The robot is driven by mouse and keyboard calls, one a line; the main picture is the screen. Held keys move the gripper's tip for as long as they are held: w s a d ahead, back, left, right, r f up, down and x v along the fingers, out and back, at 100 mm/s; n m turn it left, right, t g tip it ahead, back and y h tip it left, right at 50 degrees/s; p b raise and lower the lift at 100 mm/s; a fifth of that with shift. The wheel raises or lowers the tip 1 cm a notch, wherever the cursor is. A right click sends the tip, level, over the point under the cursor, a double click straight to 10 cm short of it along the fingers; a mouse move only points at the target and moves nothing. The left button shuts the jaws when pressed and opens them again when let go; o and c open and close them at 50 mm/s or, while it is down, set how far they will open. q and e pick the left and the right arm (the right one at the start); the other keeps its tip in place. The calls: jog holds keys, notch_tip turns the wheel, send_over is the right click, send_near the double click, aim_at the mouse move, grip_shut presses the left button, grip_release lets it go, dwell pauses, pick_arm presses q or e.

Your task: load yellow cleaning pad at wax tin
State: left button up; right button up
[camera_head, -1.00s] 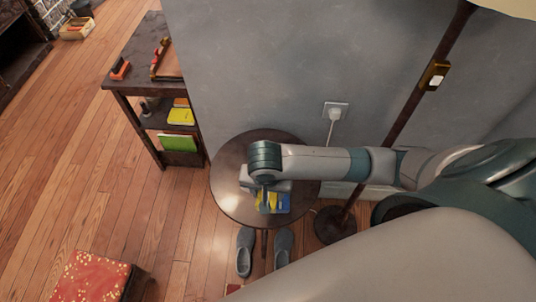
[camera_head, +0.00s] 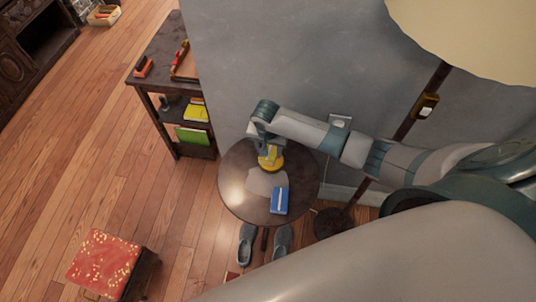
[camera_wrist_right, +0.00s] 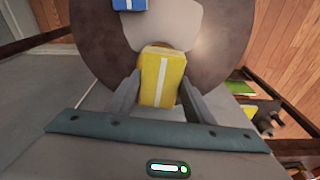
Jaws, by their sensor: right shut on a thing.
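The yellow cleaning pad (camera_wrist_right: 163,78), a block with a white stripe, is between the two fingers of my right gripper (camera_wrist_right: 158,95) in the wrist view. In the head view my right gripper (camera_head: 268,147) points down over the back of the round table (camera_head: 236,200), with yellow (camera_head: 271,161) at its fingertips. This yellow patch looks rounded at its lower edge; I cannot tell whether part of it is the wax tin. No tin shows clearly apart from the pad. My left gripper is out of view.
A blue block with a white stripe (camera_head: 280,200) lies on the table beside a flat grey piece (camera_head: 260,183). A dark shelf (camera_head: 160,60) stands to the left. A lamp pole (camera_head: 400,130) and the wall stand close behind my right arm. Shoes (camera_head: 247,245) lie below the table.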

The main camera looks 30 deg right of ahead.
aim_at(272, 153)
jog(key=shift+w+d+p, duration=0.45)
jog(key=shift+w+d, duration=0.3)
jog(key=shift+d, duration=0.1)
jog(key=shift+f, duration=0.25)
notch_tip(272, 153, down, 6)
jog(key=b, duration=0.6)
jog(key=shift+r+b, duration=0.2)
jog(key=shift+b, duration=0.15)
jog(key=shift+f, duration=0.55)
dwell(0.9)
jog(key=shift+s+f, duration=0.1)
jog(key=shift+s, duration=0.05)
dwell(2.6)
jog(key=shift+p, duration=0.3)
jog(key=shift+r+p, duration=3.55)
jog(key=shift+p, duration=0.45)
